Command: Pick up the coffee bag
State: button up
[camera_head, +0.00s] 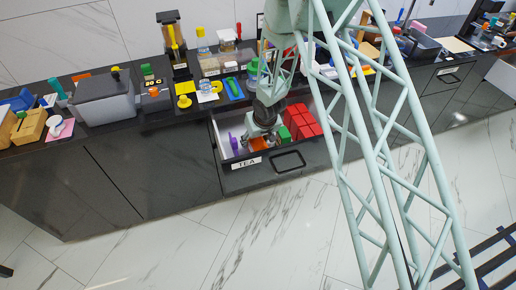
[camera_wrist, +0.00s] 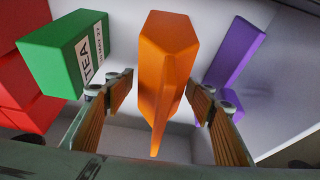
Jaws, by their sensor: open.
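My gripper (camera_head: 258,141) reaches down into an open drawer (camera_head: 213,137) with a TEA label on its front. In the wrist view my gripper (camera_wrist: 161,92) is open, one finger on each side of an orange faceted piece (camera_wrist: 165,55) that narrows to a thin edge. Gaps show between the fingers and the piece. It carries no readable label, so I cannot confirm that it is the coffee bag. The orange piece also shows in the head view (camera_head: 261,144), partly hidden by my gripper.
A green TEA box (camera_wrist: 55,55) and red boxes (camera_wrist: 20,90) lie left of the orange piece in the wrist view; a purple piece (camera_wrist: 235,55) lies right. Drawer walls surround them. The counter above holds a grey bin (camera_head: 105,105), yellow pieces (camera_head: 184,101) and other items.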

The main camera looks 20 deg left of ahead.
jog(key=shift+c, duration=0.2)
jog(key=c, duration=1.1)
jog(key=shift+r, duration=0.2)
jog(key=shift+r+p, duration=2.95)
jog(key=shift+r, duration=1.9)
